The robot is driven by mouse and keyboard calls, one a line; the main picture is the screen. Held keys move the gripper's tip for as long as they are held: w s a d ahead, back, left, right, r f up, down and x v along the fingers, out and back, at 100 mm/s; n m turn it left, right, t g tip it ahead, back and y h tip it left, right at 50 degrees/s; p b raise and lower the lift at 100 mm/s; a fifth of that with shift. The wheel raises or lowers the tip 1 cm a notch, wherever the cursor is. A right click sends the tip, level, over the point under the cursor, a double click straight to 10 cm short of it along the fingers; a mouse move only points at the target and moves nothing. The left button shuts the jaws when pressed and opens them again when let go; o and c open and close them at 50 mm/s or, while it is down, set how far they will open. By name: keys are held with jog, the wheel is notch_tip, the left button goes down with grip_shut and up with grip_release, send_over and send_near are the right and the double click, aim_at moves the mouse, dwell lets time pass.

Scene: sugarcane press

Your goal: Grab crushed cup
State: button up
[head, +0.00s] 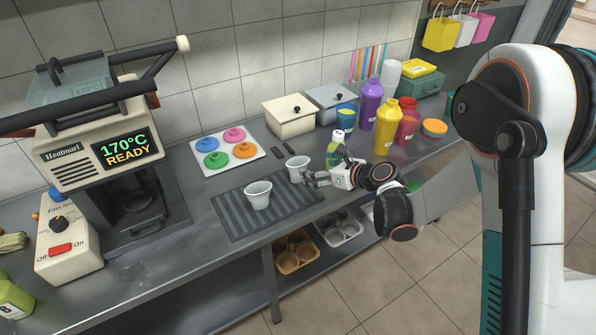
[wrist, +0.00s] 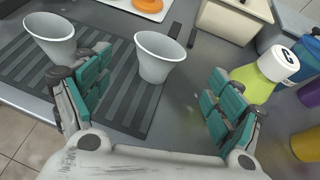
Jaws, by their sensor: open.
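Two white-grey cups stand upright at the ridged dark mat (head: 236,215). One cup (head: 298,168) is at the mat's far right end; it shows in the wrist view (wrist: 160,57), ahead of the space between my fingers. The other cup (head: 258,195) stands mid-mat, and in the wrist view (wrist: 50,38) it is at upper left, beyond my left finger. I cannot clearly tell which one is crushed. My gripper (head: 314,178) is open and empty, just right of the far-right cup. Its teal-padded fingers (wrist: 155,98) are spread wide, with the cup apart from them.
A green bottle with a white cap (head: 335,150) stands close behind my gripper, right of my right finger in the wrist view (wrist: 265,72). Purple (head: 370,103) and yellow (head: 388,122) shakers stand farther right. A heat sealer (head: 100,150) occupies the left. The counter's front edge is near.

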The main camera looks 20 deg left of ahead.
aim_at(302, 164)
jog(key=b+x, duration=0.1)
jog(key=x, duration=0.4)
jog(key=shift+w+a+f, duration=0.1)
jog(key=b+x, duration=0.2)
jog(key=x, duration=0.3)
jog(key=c, duration=0.8)
